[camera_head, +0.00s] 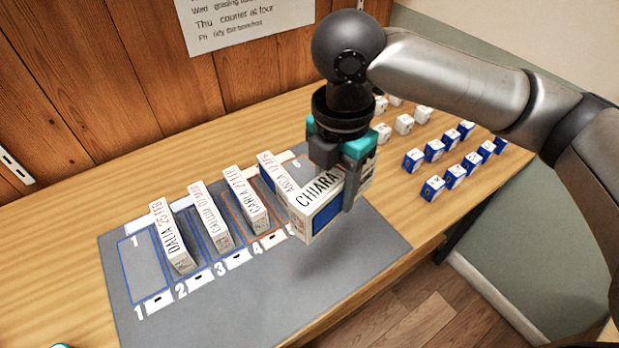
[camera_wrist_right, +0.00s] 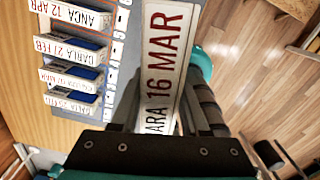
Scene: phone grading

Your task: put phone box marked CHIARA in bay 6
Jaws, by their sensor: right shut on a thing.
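My right gripper (camera_head: 352,178) is shut on the white and blue phone box marked CHIARA (camera_head: 318,216) and holds it above the right part of the grey mat (camera_head: 245,310). In the right wrist view the box's label (camera_wrist_right: 163,62) reads "ARA 16 MAR", its lower end hidden by the gripper (camera_wrist_right: 165,128). Bay 1 (camera_head: 140,262) is empty. Boxes stand in the bays marked 2, 3 and 4, and the ANCA box (camera_head: 276,172) stands just right of them, partly behind the held box. Bay 6 is hidden. Only a teal sliver, probably my left gripper (camera_head: 60,346), shows at the lower left.
Several small white and blue cubes (camera_head: 433,150) stand on the wooden table at right. A wooden wall with a paper notice (camera_head: 245,18) is behind.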

